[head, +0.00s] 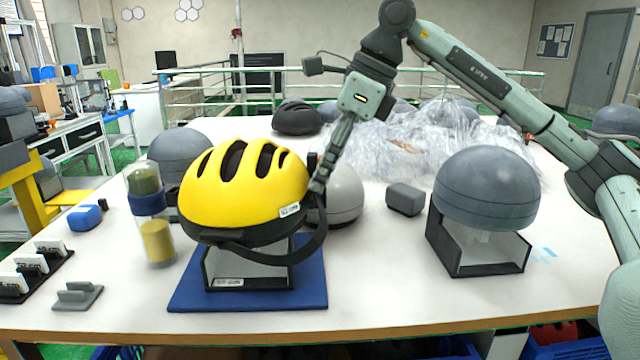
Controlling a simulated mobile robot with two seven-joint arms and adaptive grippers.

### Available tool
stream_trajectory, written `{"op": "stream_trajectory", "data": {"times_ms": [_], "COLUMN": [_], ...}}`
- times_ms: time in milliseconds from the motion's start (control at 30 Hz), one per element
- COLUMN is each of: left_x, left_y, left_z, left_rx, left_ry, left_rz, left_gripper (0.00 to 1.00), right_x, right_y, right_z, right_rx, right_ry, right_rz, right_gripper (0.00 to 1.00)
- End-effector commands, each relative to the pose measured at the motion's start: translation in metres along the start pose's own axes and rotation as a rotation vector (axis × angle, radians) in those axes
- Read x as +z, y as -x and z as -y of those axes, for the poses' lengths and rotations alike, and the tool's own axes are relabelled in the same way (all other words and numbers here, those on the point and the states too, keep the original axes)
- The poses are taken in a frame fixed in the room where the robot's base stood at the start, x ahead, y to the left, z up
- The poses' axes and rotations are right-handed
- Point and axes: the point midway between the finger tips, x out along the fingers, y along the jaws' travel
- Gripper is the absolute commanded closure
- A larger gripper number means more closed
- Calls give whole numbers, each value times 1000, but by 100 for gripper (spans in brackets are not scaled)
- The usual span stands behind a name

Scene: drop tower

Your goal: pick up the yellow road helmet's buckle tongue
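The yellow road helmet (247,187) sits on a dark open-fronted stand (248,270) on a blue mat (312,290). Its black strap (310,243) loops from the helmet's right side down and under the front rim. My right gripper (318,186) reaches down from above, its fingertips at the strap's upper end beside the helmet's right edge. The fingers look close together, seen side-on, and I cannot tell whether they are shut on anything. I cannot make out the buckle tongue; it is too small or hidden at the fingertips. My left gripper is not in view.
A grey helmet form (487,188) stands on a dark stand at right. A small grey block (405,199) and a crumpled clear plastic sheet (420,140) lie behind. A clear cylinder with yellow contents (157,240) stands close left of the helmet. The table's front right is clear.

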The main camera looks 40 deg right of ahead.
Motion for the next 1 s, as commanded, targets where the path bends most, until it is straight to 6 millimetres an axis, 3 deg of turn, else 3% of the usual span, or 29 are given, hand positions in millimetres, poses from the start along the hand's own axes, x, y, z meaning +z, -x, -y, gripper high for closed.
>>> {"op": "stream_trajectory", "data": {"times_ms": [167,367,767,1000], "left_x": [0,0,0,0], "left_y": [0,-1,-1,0], "left_z": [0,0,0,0], "left_rx": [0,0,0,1], "left_ry": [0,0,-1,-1], "left_rz": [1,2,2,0], "left_gripper": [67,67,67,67], "right_x": [0,0,0,8], "right_y": [0,0,1,16], "right_z": [0,0,0,0], "right_rx": [0,0,0,-1], "right_ry": [0,0,0,1], "right_rz": [0,1,1,4], "right_gripper": [65,88,89,89]}}
